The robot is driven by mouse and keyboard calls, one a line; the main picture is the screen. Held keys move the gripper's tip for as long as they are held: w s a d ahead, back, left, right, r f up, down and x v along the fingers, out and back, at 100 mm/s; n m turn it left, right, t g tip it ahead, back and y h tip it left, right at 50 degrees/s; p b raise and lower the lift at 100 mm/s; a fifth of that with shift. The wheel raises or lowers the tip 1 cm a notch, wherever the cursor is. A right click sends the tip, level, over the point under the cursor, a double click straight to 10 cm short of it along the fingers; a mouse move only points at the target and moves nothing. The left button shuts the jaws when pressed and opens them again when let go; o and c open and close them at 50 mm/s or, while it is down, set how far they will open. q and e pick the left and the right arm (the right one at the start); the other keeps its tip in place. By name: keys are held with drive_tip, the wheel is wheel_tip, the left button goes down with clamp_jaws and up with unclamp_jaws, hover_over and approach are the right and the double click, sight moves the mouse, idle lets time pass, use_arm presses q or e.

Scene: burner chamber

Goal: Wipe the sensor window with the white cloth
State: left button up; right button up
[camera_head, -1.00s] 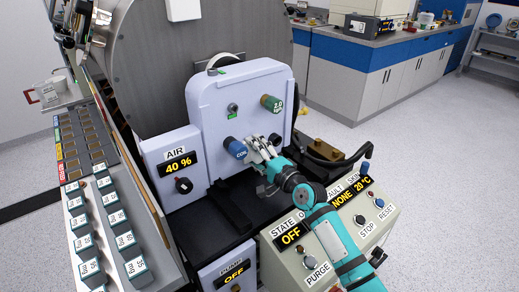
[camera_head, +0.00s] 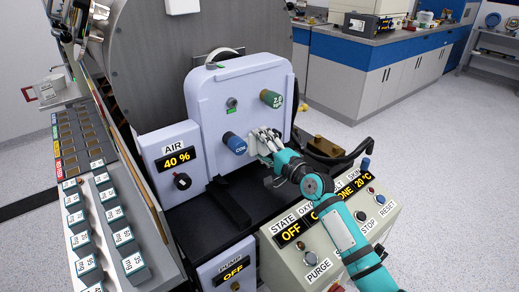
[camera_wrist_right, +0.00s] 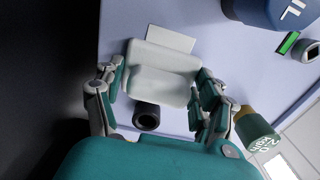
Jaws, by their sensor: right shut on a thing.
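My right gripper (camera_head: 265,142) is in front of the pale chamber door panel (camera_head: 262,88), right of the blue knob (camera_head: 235,143) and below the green knob (camera_head: 271,98). In the right wrist view the gripper (camera_wrist_right: 160,88) is shut on the folded white cloth (camera_wrist_right: 162,58), whose sides lie between the fingers. A short dark round fitting (camera_wrist_right: 147,116) shows just beside the cloth. A small grey round fitting (camera_head: 232,103) sits upper left on the panel. I cannot tell for sure which part is the sensor window, or whether the cloth touches the panel. The left gripper is not seen.
The AIR box (camera_head: 173,160) stands left of the panel. A control console (camera_head: 325,235) lies below my right arm. A rack of labelled blocks (camera_head: 105,215) runs along the left.

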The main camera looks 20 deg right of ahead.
drive_tip(key=shift+s+d+p, duration=0.15)
drive_tip(key=shift+s+p, duration=0.2)
drive_tip(key=shift+s, duration=0.15)
drive_tip(key=shift+p+v, duration=0.7)
drive_tip(key=shift+v, duration=1.75)
